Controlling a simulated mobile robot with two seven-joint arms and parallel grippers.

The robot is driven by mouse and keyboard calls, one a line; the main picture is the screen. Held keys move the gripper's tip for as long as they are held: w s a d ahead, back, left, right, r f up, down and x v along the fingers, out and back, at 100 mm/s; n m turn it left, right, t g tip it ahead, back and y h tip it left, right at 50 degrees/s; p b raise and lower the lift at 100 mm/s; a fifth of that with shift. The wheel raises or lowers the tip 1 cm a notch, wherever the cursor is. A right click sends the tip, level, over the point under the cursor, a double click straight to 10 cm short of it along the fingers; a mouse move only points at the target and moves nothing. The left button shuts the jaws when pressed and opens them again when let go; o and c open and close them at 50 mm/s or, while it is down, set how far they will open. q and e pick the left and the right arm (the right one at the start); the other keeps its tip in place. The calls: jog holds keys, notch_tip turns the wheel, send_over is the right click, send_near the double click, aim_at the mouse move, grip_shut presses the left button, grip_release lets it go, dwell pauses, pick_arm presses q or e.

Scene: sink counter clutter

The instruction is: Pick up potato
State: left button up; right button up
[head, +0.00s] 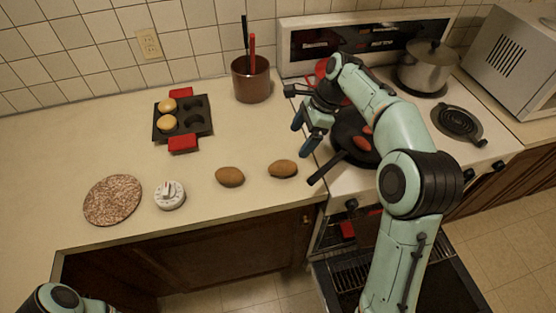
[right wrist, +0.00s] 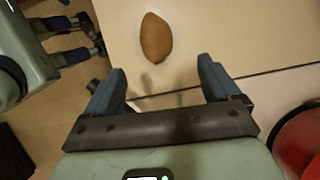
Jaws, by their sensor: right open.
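Two brown potatoes lie apart on the counter, a left one (head: 230,176) and a right one (head: 283,168) near the stove. My right gripper (head: 305,132) is open and empty, above the gap between counter and stove, behind and right of the right potato. In the right wrist view one potato (right wrist: 156,38) lies beyond the open fingertips (right wrist: 162,72), not touching them. My left arm shows only at the bottom left of the head view. Dark bluish parts at the upper left of the right wrist view may be my left gripper; its state is unclear.
A black pan (head: 352,135) with reddish items sits on the stove beside my right gripper, its handle pointing to the counter. A muffin tin (head: 196,128), a brown pot (head: 251,85), a round trivet (head: 112,201) and a white timer-like object (head: 170,196) stand on the counter.

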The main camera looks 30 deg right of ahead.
aim_at(286, 162)
jog(key=x, duration=0.3)
jog(key=b+x, duration=0.1)
jog(key=x, duration=0.1)
jog(key=shift+s+f, duration=0.15)
jog(key=shift+s, duration=0.2)
jog(key=shift+w+a+f, duration=0.2)
jog(key=shift+a+f, duration=0.05)
jog(key=shift+f, duration=0.25)
jog(key=x, duration=0.5)
jog(key=shift+s+a+b, duration=0.1)
jog(key=shift+a+b, duration=0.15)
jog(key=shift+b, duration=0.15)
pick_arm(q)
jog(key=s+f, duration=0.1)
jog(key=f, duration=0.1)
jog(key=shift+s+f, duration=0.3)
jog(key=shift+s, duration=0.05)
pick_arm(e)
jog(key=c, duration=1.2)
